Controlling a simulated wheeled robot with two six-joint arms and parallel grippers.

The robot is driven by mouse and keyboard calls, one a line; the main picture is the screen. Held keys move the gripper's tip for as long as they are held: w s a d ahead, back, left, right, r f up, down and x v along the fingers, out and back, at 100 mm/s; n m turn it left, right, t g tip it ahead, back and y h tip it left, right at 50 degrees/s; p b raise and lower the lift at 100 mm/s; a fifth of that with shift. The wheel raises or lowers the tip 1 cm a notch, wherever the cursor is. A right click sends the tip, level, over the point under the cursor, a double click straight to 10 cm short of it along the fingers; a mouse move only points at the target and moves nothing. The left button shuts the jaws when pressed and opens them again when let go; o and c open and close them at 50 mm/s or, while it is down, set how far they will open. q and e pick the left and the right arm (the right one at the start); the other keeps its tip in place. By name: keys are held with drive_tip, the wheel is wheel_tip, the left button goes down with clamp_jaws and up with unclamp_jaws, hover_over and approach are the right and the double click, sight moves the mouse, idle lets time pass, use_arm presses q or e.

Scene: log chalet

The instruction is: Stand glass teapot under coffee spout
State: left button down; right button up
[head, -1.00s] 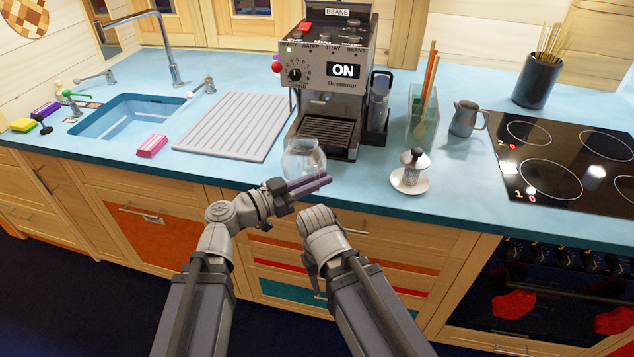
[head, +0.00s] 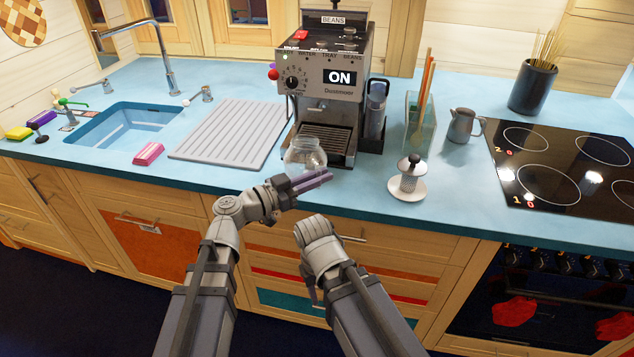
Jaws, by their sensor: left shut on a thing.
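The clear glass teapot (head: 304,156) is a round see-through vessel just in front of the coffee machine (head: 320,80). In the picture it overlaps the front of the machine's drip tray (head: 329,139); I cannot tell whether it is raised or touches anything. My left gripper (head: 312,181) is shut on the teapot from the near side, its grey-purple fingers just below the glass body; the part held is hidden. The coffee spout above the tray is small and shaded. My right gripper (head: 318,232) is low in front of the drawers, its fingers not clearly seen.
A ribbed draining board (head: 230,133) and a pink sponge (head: 148,154) lie left of the machine. A glass holder with utensils (head: 420,122), a metal jug (head: 463,122) and the hob (head: 560,165) are further right.

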use_arm(q)
drive_tip(key=w+d+f+b, duration=0.1)
drive_tip(key=w+d, duration=0.2)
drive_tip(key=w, duration=0.6)
drive_tip(key=w+d, duration=0.3)
drive_tip(key=w, duration=0.6)
drive_tip(key=shift+w+f+b, duration=0.25)
drive_tip(key=shift+f+b, duration=0.1)
drive_tip(key=shift+f, duration=0.05)
idle(0.7)
drive_tip(key=c, duration=0.8)
unclamp_jaws()
drive_tip(key=shift+v, duration=4.45)
